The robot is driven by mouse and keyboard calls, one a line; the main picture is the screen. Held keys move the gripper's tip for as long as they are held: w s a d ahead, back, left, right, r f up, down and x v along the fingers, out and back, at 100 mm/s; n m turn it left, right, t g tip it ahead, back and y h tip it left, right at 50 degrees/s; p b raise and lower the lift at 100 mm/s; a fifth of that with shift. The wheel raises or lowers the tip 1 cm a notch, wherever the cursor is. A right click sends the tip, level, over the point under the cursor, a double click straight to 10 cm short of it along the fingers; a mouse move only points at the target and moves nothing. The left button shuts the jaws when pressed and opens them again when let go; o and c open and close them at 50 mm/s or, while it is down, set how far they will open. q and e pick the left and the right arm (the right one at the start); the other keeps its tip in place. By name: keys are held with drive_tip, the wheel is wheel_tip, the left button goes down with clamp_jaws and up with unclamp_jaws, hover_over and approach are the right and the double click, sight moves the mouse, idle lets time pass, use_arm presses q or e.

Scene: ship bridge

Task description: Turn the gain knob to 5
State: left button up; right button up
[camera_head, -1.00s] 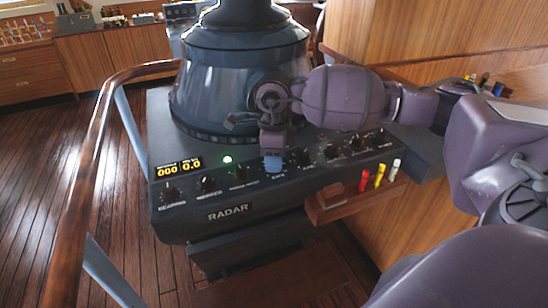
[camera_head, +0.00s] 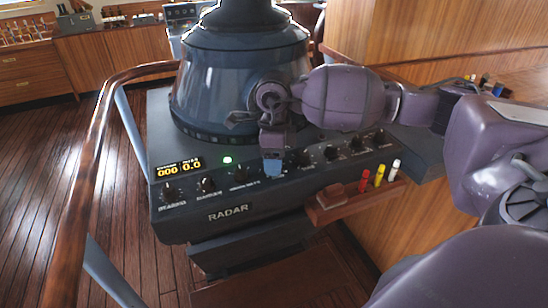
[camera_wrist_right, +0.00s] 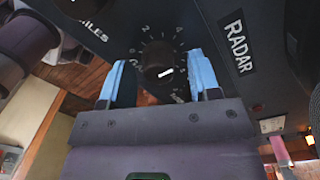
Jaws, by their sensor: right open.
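My right gripper (camera_head: 271,167) is over the front row of knobs on the dark radar console (camera_head: 290,203). In the right wrist view its two blue fingertips (camera_wrist_right: 159,76) are open, one on each side of a black knob (camera_wrist_right: 156,55). I cannot tell whether they touch it. The knob has a white pointer line and a printed number scale around it; 2 and 4 can be made out. My left gripper is out of view.
Other black knobs (camera_head: 331,153) stand close by in the same row. A lit yellow display (camera_head: 179,168) and a green light (camera_head: 227,160) are at the left. A wooden holder (camera_head: 335,204) with red, yellow and white markers juts out in front. A wooden rail (camera_head: 98,130) curves along the left.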

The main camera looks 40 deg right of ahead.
wheel_tip(320, 180, up, 11)
drive_tip(key=shift+w+d, duration=0.2)
idle(0.3)
drive_tip(key=shift+f, duration=0.1)
idle(0.4)
